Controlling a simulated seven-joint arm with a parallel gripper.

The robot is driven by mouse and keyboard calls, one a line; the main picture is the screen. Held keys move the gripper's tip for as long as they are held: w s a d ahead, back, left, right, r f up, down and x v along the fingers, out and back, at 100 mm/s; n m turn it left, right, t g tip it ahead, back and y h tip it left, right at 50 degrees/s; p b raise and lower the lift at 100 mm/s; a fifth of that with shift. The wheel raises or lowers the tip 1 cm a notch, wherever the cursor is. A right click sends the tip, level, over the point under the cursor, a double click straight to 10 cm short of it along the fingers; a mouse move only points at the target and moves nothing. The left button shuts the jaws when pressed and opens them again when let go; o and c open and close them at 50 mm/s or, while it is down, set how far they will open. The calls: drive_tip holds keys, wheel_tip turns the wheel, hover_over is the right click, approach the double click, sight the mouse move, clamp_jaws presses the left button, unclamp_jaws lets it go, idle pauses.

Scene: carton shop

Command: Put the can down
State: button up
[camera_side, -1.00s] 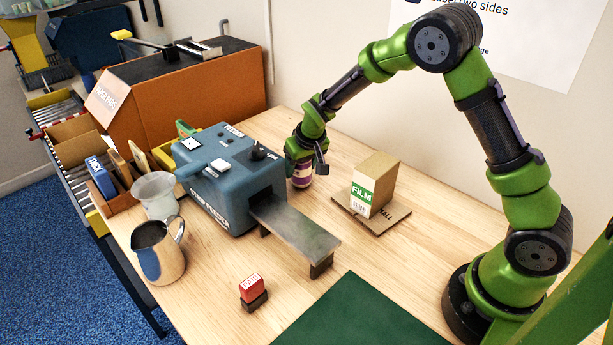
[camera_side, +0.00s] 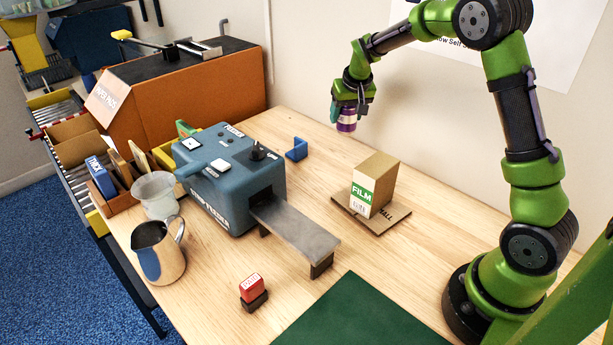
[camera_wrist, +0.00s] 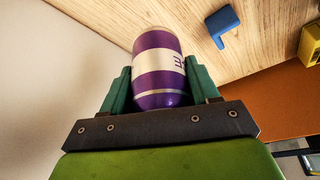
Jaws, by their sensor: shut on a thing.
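The can (camera_side: 347,122) is purple with a pale band and a silver rim. My gripper (camera_side: 347,108) is shut on it and holds it in the air above the back of the table, near the wall. In the wrist view the can (camera_wrist: 160,72) sits between the two green fingers of my gripper (camera_wrist: 161,88), with dark print partly showing on its pale band. The can is clear of the table top.
A blue bracket (camera_side: 297,149) stands on the table behind the blue-grey machine (camera_side: 230,175). A FILM carton (camera_side: 374,184) stands on a cardboard sheet (camera_side: 388,222). A metal jug (camera_side: 158,252), a cup (camera_side: 155,194) and a red stamp (camera_side: 252,289) stand nearer. Bare wood lies around the bracket.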

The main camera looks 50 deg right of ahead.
sight(348, 129)
drive_tip(key=f, duration=0.2)
drive_tip(key=d+f, duration=0.1)
drive_tip(key=f, duration=0.2)
drive_tip(key=shift+s+f, duration=0.1)
drive_tip(key=shift+f, duration=2.35)
drive_tip(key=o, duration=1)
drive_tip(key=shift+f, duration=0.15)
